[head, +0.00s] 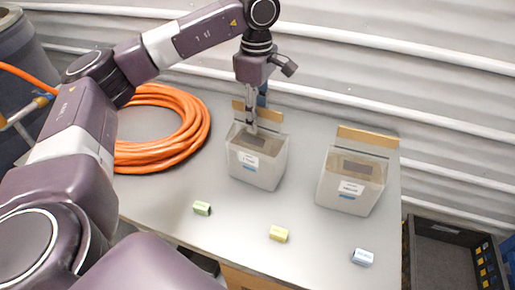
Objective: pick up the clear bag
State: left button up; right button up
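Two clear, boxy bags or containers stand upright on the grey table (160,180), each with dark contents, a white label and a tan strip along its back top edge. One clear container (262,170) is at the middle of the table, and the other clear container (345,200) is to its right. I cannot tell which is the task's bag. My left gripper (251,128) points down at the top of the middle one, its fingertips at or just inside the rim. Whether the fingers touch or hold anything is unclear. My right gripper is not in view.
A green block (202,208), a yellow block (278,233) and a light blue block (363,257) lie along the table's front. A coiled orange hose (190,125) lies at the left back. A corrugated wall is behind. A dark crate (440,255) is at the lower right.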

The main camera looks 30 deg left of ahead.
pick_arm(q)
grip_shut()
jog(key=shift+w+r, duration=0.15)
dwell(0.4)
jog(key=shift+r, duration=0.1)
